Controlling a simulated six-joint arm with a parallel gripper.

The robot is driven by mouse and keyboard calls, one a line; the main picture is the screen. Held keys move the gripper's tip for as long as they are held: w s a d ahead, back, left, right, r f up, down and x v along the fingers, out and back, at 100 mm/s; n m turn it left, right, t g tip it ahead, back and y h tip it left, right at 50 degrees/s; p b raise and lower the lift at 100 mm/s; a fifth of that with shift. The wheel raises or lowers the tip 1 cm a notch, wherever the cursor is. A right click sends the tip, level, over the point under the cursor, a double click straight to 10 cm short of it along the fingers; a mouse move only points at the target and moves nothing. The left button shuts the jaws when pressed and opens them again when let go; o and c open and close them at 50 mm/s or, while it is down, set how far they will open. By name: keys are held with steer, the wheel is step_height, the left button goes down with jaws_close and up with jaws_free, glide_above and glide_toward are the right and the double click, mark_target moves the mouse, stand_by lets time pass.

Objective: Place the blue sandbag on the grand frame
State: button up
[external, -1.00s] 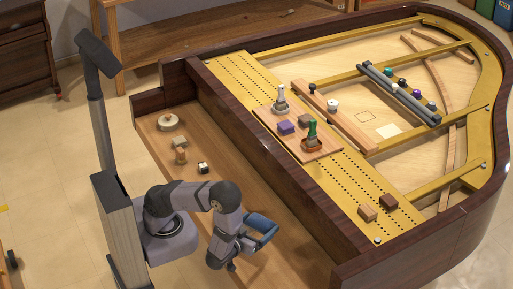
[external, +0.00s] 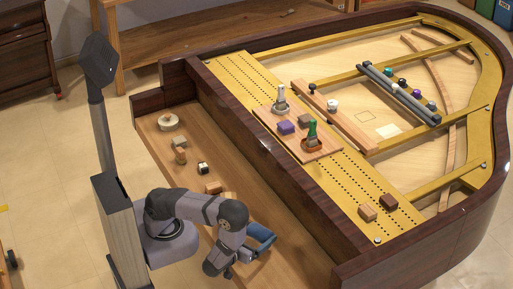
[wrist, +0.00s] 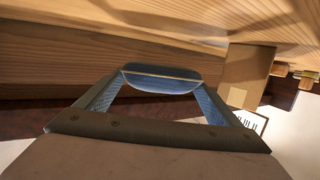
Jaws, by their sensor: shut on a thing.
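The blue sandbag (external: 261,236) is at my gripper (external: 252,246), low over the front right part of the wooden keybed in the external view. In the wrist view the sandbag (wrist: 160,72) is a rounded blue shape with a pale seam, held between the tips of my gripper (wrist: 160,84). My gripper is shut on it. The gold grand frame (external: 236,73) lies to the right, beyond the dark wooden rail. I cannot tell how far the sandbag is above the wood.
A dark rail (external: 262,146) stands between the keybed (external: 225,153) and frame. A tan block (external: 212,187), a black-and-white block (external: 203,168) and a round item (external: 168,122) rest on the keybed. A board (external: 325,147) with tools lies on the frame; its front right holds two brown blocks.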

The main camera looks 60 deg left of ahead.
mark_target(256, 243)
steer(key=shift+f, duration=0.25)
steer(key=shift+f, duration=1.95)
steer(key=shift+f, duration=0.1)
steer(key=o, duration=1.2)
steer(key=shift+f, duration=0.1)
steer(key=shift+r, duration=0.25)
steer(key=shift+v, duration=0.9)
steer(key=shift+b+v, duration=0.6)
steer(key=shift+v, duration=4.55)
